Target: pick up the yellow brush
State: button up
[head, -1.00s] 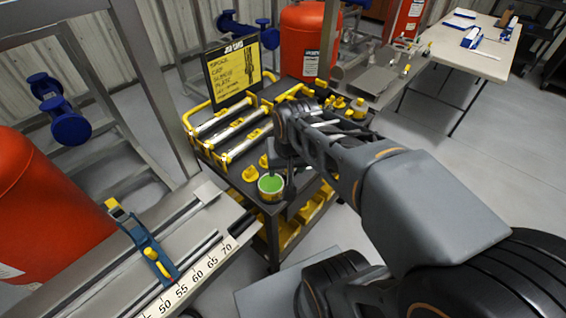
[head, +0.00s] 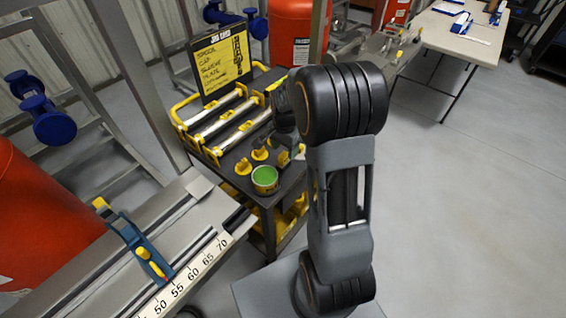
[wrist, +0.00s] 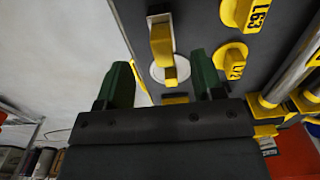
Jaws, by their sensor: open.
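A yellow upright piece (wrist: 162,42) with a pale round disc behind its lower end is in the wrist view. It may be the yellow brush, but I cannot tell for sure. My gripper (wrist: 162,74) is open, with its two dark green fingers on either side below this piece and nothing visibly held. In the head view my gripper (head: 287,148) is low over the cart top, partly hidden by my arm. A small yellow thing (head: 283,159) shows close beside it there.
The dark cart (head: 228,176) carries a green-topped tin (head: 265,179), yellow pieces and a rack of metal bars (head: 222,122). A yellow sign (head: 220,66) stands behind. A steel bench with a scale (head: 190,270) is at front left. Open floor lies right.

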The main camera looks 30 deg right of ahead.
aim_at(284, 161)
jog(key=shift+w+a+f, duration=0.1)
jog(key=shift+w+f, duration=0.05)
jog(key=shift+f, duration=3.4)
jog(key=c, duration=1)
